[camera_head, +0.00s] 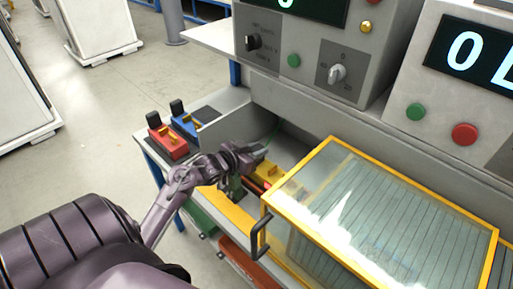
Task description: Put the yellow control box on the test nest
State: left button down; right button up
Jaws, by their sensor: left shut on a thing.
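My left gripper (250,156) reaches in from the left over the bench, just left of the yellow-framed cover. It is shut on the yellow control box (268,172), which shows partly beside and below the fingers. The gripper hides part of the box and their exact contact. A red part shows right under the yellow box; I cannot tell whether the box rests on it. I cannot clearly make out the test nest. My right gripper is not in view.
A clear cover with a yellow frame (419,185) and black handle (260,237) stands close on the right. A red box (168,143) and a blue box (186,124) sit at the bench's left end. Grey instrument panels (306,55) line the back.

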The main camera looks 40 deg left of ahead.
pick_arm(q)
jog(key=c, duration=1.1)
grip_release()
jog(key=shift+f, duration=0.1)
jog(key=v, duration=0.8)
jog(key=shift+b, duration=0.4)
